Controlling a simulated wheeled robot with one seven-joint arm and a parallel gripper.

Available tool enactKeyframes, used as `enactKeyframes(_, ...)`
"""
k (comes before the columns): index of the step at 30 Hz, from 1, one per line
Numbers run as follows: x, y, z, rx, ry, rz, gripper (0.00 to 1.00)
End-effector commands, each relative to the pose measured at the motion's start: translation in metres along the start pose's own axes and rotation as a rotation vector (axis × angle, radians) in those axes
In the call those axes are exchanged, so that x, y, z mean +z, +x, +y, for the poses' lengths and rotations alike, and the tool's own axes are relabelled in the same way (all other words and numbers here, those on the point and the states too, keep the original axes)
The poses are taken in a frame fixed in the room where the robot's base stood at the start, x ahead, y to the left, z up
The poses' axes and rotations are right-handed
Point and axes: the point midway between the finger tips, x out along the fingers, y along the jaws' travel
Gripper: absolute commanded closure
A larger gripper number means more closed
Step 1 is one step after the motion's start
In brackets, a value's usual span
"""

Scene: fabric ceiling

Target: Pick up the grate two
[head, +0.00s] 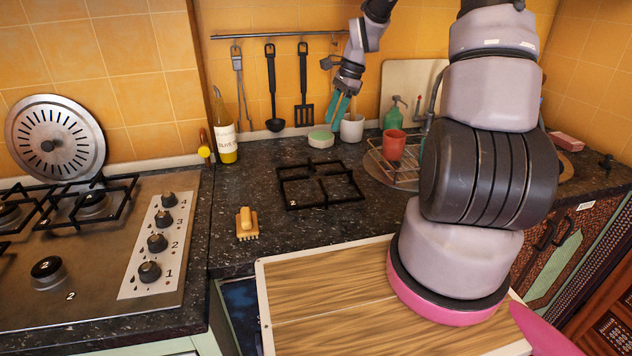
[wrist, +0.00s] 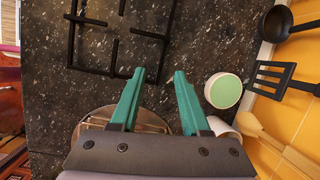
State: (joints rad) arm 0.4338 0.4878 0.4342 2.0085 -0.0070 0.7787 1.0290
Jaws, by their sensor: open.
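The black grate two (head: 320,186) lies flat on the dark speckled counter, to the right of the stove. A small pale mark shows on its near left corner. In the wrist view part of the grate (wrist: 115,45) shows at the top left, beyond the fingertips. My gripper (head: 338,112) has teal fingers and hangs above the back of the counter, behind the grate and apart from it.
A green-topped round tin (head: 320,138) and a white cup (head: 352,128) stand close by my gripper. A red cup (head: 394,145) sits on a wire rack (head: 376,160) to the right. A brush (head: 246,223) lies left of the grate. An oil bottle (head: 226,140) stands at the back left.

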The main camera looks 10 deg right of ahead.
Motion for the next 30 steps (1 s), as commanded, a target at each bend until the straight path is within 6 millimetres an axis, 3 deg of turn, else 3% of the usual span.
enactKeyframes(3,-0.009,0.026,-0.007,0.021,0.088,-0.049,0.54)
enactKeyframes(8,-0.013,0.043,-0.011,0.032,0.144,-0.076,0.54)
enactKeyframes(15,-0.009,0.081,-0.01,0.036,0.149,-0.08,0.54)
enactKeyframes(23,-0.006,0.102,-0.01,0.034,0.148,-0.078,0.54)
enactKeyframes(30,0.004,0.137,-0.012,0.035,0.147,-0.079,0.54)
